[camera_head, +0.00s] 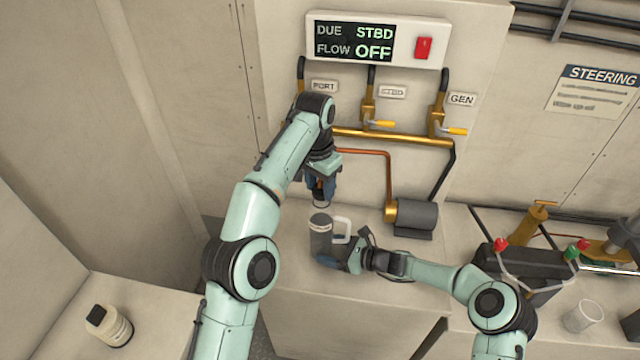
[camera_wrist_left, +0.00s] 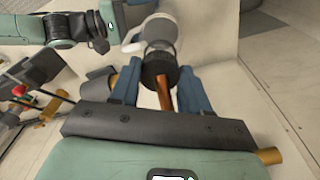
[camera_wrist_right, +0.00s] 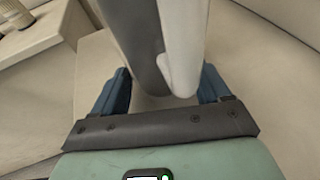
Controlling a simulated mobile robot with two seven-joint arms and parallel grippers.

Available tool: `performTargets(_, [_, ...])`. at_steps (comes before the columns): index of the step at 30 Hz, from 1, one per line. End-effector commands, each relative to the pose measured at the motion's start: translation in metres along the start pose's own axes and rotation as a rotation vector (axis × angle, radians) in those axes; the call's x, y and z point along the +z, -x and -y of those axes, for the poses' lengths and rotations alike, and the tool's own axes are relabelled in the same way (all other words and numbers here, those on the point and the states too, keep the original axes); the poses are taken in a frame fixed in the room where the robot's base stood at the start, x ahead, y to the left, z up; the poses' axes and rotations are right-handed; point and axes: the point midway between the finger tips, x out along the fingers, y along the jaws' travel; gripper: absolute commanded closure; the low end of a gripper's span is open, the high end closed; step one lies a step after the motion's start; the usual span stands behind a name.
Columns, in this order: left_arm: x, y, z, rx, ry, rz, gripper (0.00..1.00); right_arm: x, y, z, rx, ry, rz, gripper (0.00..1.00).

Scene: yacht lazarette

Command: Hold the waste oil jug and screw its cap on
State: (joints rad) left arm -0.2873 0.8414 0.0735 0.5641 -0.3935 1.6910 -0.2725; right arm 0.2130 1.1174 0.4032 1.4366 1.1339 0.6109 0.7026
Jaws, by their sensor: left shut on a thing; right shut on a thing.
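The waste oil jug (camera_head: 320,241), a grey body with a white handle (camera_head: 342,228), stands upright at the front of the pale ledge. My right gripper (camera_head: 346,256) is shut on it low, from the right. In the right wrist view the jug's grey body (camera_wrist_right: 138,42) and white handle fill the space between the fingers. My left gripper (camera_head: 320,194) is above the jug, pointing down, shut on the dark cap (camera_wrist_left: 160,68). The cap looks just above the jug's top, with a small gap in the head view. Whether they touch cannot be told.
A grey pump (camera_head: 414,216) sits on the ledge to the right, under brass valves and pipes. A display panel (camera_head: 376,40) hangs above. Batteries with red and green terminals and a clear cup (camera_head: 583,316) are right.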

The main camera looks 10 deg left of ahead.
Motion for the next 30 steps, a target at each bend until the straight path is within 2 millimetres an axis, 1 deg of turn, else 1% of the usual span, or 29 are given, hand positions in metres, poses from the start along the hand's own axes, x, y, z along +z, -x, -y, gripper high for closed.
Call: performTargets(30, [0.002,-0.015,0.001,0.000,0.001,0.000,0.81,-0.001,0.001,0.001,-0.003,-0.001,-0.001,0.51])
